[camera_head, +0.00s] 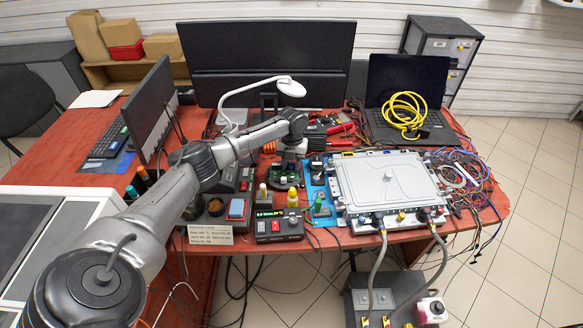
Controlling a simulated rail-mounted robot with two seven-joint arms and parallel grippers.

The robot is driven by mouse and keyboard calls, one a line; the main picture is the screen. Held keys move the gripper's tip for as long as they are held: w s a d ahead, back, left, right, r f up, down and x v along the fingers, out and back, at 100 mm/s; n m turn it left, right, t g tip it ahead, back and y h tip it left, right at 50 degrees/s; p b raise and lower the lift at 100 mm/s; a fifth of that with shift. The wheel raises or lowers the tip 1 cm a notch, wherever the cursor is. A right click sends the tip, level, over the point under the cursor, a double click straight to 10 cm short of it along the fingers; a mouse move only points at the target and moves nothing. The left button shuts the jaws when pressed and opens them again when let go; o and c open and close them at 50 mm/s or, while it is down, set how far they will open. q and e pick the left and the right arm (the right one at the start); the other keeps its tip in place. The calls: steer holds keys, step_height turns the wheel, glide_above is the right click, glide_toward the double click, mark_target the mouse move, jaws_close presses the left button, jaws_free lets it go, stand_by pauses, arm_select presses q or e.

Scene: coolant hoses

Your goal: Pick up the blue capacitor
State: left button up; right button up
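My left arm comes in from the left and bends down at its wrist over the middle of the red table. My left gripper (288,157) points down just above a green circuit board (284,174). The gripper is small and dark here, and I cannot tell whether its fingers are open or shut, or whether they hold anything. I cannot make out a blue capacitor for certain; it may be hidden by the gripper or too small to see. My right gripper is not in view.
A silver metal case (388,183) stands right of the board, beside a blue mat (318,191). Small bottles (293,197) and a control box (279,226) stand in front. A lamp (291,87) and monitor (265,60) stand behind. Loose wires (465,180) crowd the right.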

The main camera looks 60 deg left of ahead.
arm_select(q)
steer(key=shift+c, duration=0.2)
jaws_close()
steer(key=shift+r, duration=0.1)
